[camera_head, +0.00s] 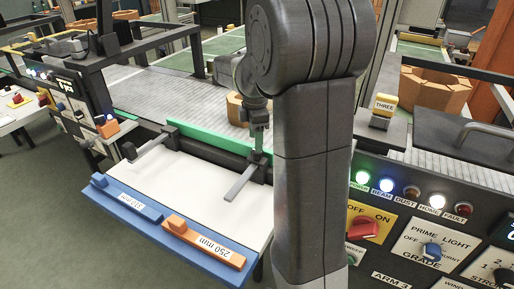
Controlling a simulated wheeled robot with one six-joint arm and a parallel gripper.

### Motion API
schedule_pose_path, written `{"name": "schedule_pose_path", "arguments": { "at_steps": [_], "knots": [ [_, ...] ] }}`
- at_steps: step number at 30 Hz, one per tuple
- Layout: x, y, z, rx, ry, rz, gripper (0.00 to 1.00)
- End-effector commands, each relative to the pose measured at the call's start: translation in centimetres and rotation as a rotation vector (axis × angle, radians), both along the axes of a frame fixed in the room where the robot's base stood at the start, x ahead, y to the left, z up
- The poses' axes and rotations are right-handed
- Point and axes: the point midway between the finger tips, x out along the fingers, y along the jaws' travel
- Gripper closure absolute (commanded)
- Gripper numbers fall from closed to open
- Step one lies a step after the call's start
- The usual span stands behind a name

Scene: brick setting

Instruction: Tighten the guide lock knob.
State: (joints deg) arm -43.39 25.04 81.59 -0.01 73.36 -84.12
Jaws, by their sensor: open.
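My gripper (259,148) points down from my wrist over the right end of the dark guide rail (207,150). It is small in the picture and looks empty. Its tips are close above the black clamp block of the right grey guide bar (240,184); I cannot tell whether they touch it. A second grey guide bar (150,147) is at the rail's left end. Both lie over the white board (195,190). I cannot make out the guide lock knob clearly; it may be hidden by my gripper or arm.
A blue block (125,198) and an orange 250 mm block (203,241) lie on the front edge. A green strip (215,138) runs behind the rail. A wooden piece (235,107) stands behind my wrist. A control panel (430,235) with lit lamps is at right.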

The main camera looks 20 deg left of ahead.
Motion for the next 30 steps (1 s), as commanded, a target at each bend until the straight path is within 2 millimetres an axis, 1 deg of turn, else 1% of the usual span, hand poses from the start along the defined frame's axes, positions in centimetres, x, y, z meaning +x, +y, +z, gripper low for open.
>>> {"name": "schedule_pose_path", "arguments": {
  "at_steps": [1, 3, 7, 11, 18, 19, 25, 26, 30],
  "knots": [
    [-0.1, 0.0, -1.1, -0.003, 0.004, 0.0, 0.45],
    [0.0, 0.0, -2.1, -0.002, 0.002, 0.0, 0.45],
    [0.0, 0.0, -3.3, -0.002, 0.002, 0.0, 0.45],
    [0.0, 0.0, -3.9, 0.0, 0.0, 0.0, 0.45],
    [0.0, 0.0, -3.9, 0.0, 0.0, 0.0, 0.45],
    [0.0, 0.0, -3.9, 0.0, 0.0, 0.0, 0.47],
    [0.0, 0.0, -3.9, 0.0, 0.0, 0.0, 0.86],
    [0.0, 0.0, -3.9, 0.0, 0.0, 0.0, 0.9],
    [0.0, 0.0, -3.9, 0.0, 0.0, -0.003, 0.89]
  ]
}}
